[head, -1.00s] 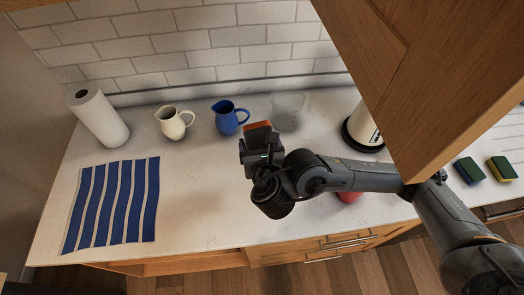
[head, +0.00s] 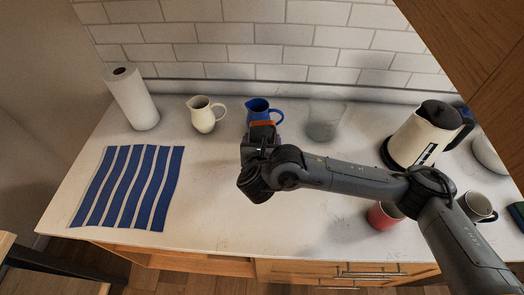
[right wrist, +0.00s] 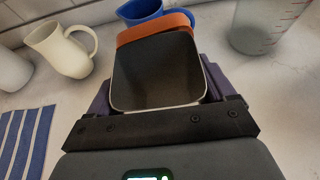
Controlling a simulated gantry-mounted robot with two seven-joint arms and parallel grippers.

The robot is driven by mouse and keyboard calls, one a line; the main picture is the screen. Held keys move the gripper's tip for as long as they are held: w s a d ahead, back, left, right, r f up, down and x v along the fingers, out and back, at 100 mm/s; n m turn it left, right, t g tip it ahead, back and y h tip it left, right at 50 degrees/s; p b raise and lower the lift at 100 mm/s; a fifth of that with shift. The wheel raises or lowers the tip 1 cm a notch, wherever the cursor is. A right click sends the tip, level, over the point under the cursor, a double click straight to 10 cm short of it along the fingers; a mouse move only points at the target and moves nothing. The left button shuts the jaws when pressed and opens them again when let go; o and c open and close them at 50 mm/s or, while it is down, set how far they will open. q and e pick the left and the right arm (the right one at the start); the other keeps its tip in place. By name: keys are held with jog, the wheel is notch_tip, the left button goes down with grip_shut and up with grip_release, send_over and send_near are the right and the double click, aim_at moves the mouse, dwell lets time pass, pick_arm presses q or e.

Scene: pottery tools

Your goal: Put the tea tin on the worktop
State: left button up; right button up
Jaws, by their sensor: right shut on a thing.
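The tea tin (right wrist: 155,70) has a dark top face and an orange band at its far side. In the head view its orange part (head: 262,123) shows just in front of the blue jug. My right gripper (head: 260,137) is shut on the tin, with a finger on each side of it in the right wrist view. The worktop (head: 230,225) is white and lies below the gripper. Whether the tin's base touches it is hidden. My left gripper is in neither view.
The blue jug (head: 258,104), cream jug (head: 205,116) and clear measuring jug (head: 324,122) stand along the back. A kettle (head: 415,135), red mug (head: 382,216) and dark mug (head: 478,207) are at right. A striped cloth (head: 128,188) lies left. The front middle is clear.

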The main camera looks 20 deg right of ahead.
notch_tip(320, 180, down, 3)
jog(key=shift+r+b, duration=0.1)
jog(key=shift+b, duration=0.45)
jog(key=shift+f, duration=0.55)
jog(key=shift+f, duration=0.1)
jog(key=shift+f+b, duration=0.15)
jog(key=shift+b, duration=0.2)
jog(key=o, duration=1.2)
jog(key=shift+c, duration=0.2)
